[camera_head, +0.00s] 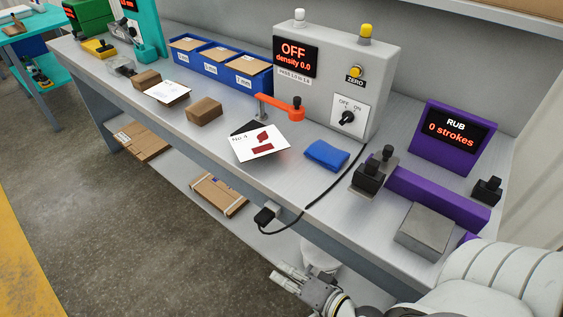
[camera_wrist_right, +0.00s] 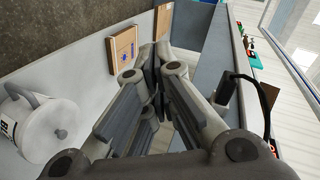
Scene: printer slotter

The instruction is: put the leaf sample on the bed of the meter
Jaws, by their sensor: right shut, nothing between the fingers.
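The meter (camera_head: 345,62) is a grey box on the bench with a display reading "OFF, density 0.0". An orange arm (camera_head: 280,106) reaches out from its front. A white card with dark red patches, marked "No 4" (camera_head: 272,145), lies below the arm, partly over a dark flat piece (camera_head: 244,128) that may be the meter's bed. I cannot tell whether it lies flat on it. My right gripper (camera_head: 284,278) is shut and empty, low in front of the bench edge; its closed fingers fill the right wrist view (camera_wrist_right: 155,62). My left gripper is not in view.
A blue cloth (camera_head: 326,155) and a black cable (camera_head: 325,190) lie right of the card. Cardboard blocks (camera_head: 204,111) and another white card (camera_head: 160,91) sit left. A purple rub device (camera_head: 437,196) stands right. A white bucket (camera_wrist_right: 38,122) is below.

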